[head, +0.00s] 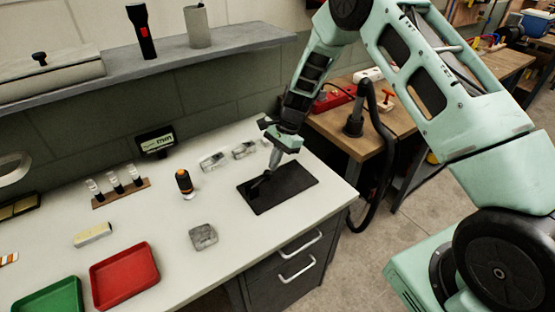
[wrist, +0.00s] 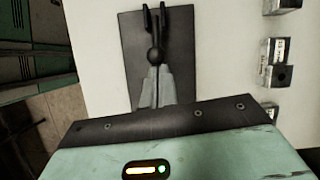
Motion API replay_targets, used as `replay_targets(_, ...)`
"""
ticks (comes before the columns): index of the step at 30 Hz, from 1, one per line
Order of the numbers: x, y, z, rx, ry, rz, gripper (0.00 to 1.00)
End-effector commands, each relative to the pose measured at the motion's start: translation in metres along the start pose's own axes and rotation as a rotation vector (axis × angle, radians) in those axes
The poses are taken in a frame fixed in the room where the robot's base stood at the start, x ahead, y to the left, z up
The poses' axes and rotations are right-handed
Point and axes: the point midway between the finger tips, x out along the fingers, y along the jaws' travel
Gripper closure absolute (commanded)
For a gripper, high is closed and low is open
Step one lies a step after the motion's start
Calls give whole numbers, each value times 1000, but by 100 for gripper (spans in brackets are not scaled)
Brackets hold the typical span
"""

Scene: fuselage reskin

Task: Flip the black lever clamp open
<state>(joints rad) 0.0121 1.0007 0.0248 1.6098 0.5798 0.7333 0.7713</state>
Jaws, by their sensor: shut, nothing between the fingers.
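The black lever clamp (wrist: 155,22) shows in the wrist view as a dark forked shape with a round knob, lying over a black plate (wrist: 184,45). In the head view the plate (head: 290,187) lies on the right part of the white bench top, and the clamp (head: 258,183) is a small dark form near its left side. My gripper (head: 271,169) points down over the plate. In the wrist view my gripper (wrist: 156,72) is shut and empty, its grey fingertips close to the knob. I cannot tell whether they touch it.
Two small clear-and-metal blocks (head: 214,161) lie behind the plate. An orange-and-black screwdriver-like item (head: 185,184) stands left, with a grey block (head: 203,236) in front. A red tray (head: 124,276) and a green tray (head: 50,299) are at front left. A shelf (head: 150,64) runs along the wall.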

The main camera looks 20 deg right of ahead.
Motion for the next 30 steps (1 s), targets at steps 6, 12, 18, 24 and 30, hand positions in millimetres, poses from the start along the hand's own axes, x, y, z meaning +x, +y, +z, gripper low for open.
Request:
replay_targets(6, -7, -1, 17, -3, 121, 20, 100)
replay_targets(12, -9, -2, 26, 2, 215, 32, 100)
replay_targets(18, -10, -2, 34, 3, 294, 42, 100)
replay_targets(24, -11, -3, 42, 6, 366, 51, 100)
replay_targets(30, -11, -4, 49, 8, 437, 61, 100)
